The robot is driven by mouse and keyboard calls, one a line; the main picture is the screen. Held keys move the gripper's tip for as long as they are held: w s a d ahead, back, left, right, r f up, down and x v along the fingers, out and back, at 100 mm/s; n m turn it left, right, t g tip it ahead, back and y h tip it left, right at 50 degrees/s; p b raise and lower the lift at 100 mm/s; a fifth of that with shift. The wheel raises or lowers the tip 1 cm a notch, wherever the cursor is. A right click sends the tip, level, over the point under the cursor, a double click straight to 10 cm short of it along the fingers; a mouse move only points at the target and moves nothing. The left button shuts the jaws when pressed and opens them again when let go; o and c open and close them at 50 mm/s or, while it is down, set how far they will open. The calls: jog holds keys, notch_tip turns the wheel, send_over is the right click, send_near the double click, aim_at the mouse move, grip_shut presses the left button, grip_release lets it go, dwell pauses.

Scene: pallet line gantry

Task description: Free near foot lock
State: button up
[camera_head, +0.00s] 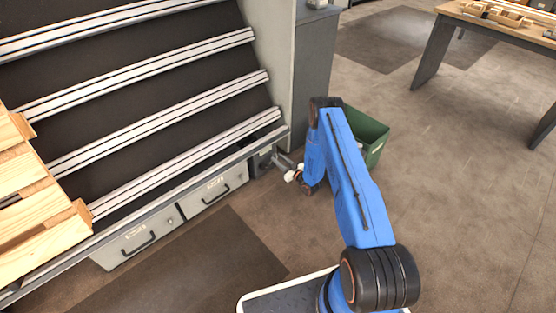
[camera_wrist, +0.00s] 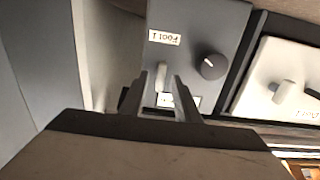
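A grey box labelled "FOOT 1" (camera_wrist: 195,52) fills the upper middle of the wrist view, its label upside down. It has a pale upright lever (camera_wrist: 161,76) and a round dark knob (camera_wrist: 209,67) to the right. My gripper (camera_wrist: 160,98) is open, its two fingers apart with the lever seen between them. I cannot tell whether either finger touches the lever. A second small label below the lever is partly hidden by the fingers. In the head view, my gripper (camera_head: 281,161) reaches the lower right corner of the rack, where the box (camera_head: 261,163) is partly visible.
The sloped rack (camera_head: 150,108) carries a wooden pallet (camera_head: 38,205) at left. Drawer-like panels (camera_head: 217,194) line its lower edge; a pale panel with a knob (camera_wrist: 284,91) sits right of the box. A green bin (camera_head: 372,137) stands behind my arm. Floor at right is open.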

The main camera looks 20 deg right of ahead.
jog(key=shift+w+a, duration=0.2)
jog(key=shift+w, duration=0.15)
grip_shut()
jog(key=shift+m, duration=0.4)
jog(key=shift+d+f+m, duration=0.15)
jog(key=shift+m, duration=4.15)
jog(key=shift+d+f+m, duration=0.1)
jog(key=shift+f+m, duration=0.05)
jog(key=shift+m, duration=4.15)
